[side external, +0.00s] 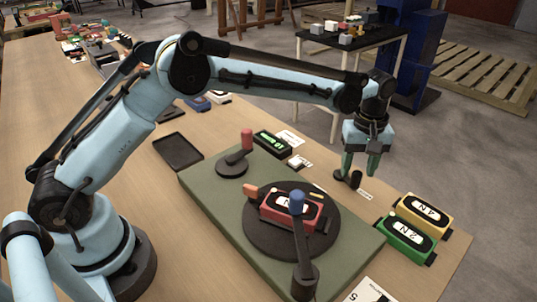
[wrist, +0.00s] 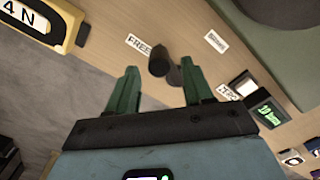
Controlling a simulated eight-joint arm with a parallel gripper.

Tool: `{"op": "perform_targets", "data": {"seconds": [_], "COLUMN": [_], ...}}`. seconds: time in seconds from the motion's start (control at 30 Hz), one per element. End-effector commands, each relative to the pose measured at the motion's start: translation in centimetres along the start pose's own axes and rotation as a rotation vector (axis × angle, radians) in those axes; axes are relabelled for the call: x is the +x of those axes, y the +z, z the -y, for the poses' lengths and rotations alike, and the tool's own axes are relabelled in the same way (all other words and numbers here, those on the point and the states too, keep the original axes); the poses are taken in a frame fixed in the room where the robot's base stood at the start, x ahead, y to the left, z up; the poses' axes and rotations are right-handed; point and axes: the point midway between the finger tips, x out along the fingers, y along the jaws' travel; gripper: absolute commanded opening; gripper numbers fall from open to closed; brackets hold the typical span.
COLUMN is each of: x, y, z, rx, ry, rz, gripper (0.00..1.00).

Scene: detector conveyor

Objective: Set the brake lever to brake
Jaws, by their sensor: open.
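The brake lever (side external: 355,180) is a small dark lever with a round knob at the far edge of the bench. In the wrist view the lever (wrist: 158,65) has its knob beside a white label reading FREE (wrist: 139,44). A second small label (wrist: 216,40) lies to the right; its text is too small to read. My gripper (side external: 360,172) points down just over the lever, jaws open. In the wrist view my gripper (wrist: 159,68) has its green fingers on either side of the lever, with gaps visible. I cannot tell how far the fingertips are above the bench.
A green platform (side external: 215,197) holds a dark turntable (side external: 262,245) with a red block, a blue-knobbed lever (side external: 298,205) and a red-knobbed lever (side external: 247,140). A green-lit display (side external: 270,143) stands behind. Yellow (side external: 425,212) and green (side external: 405,241) blocks sit at right.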

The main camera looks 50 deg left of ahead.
Motion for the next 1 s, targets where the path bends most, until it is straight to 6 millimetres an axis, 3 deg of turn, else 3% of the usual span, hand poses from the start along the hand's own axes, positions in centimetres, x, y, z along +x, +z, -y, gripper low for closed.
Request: {"op": "perform_targets", "data": {"seconds": [0.2,0.53,0.87,1.0], "x": [1.9,2.1,2.1,2.1], "y": [0.0,0.0,-0.1,-0.1], "z": [0.0,0.0,0.0,0.0], "rx": [0.0,0.0,0.0,0.0], "ry": [0.0,0.0,0.0,0.001], "rz": [0.0,0.0,-0.001,-0.003], "gripper": [0.51,0.5,0.0,0.0]}}
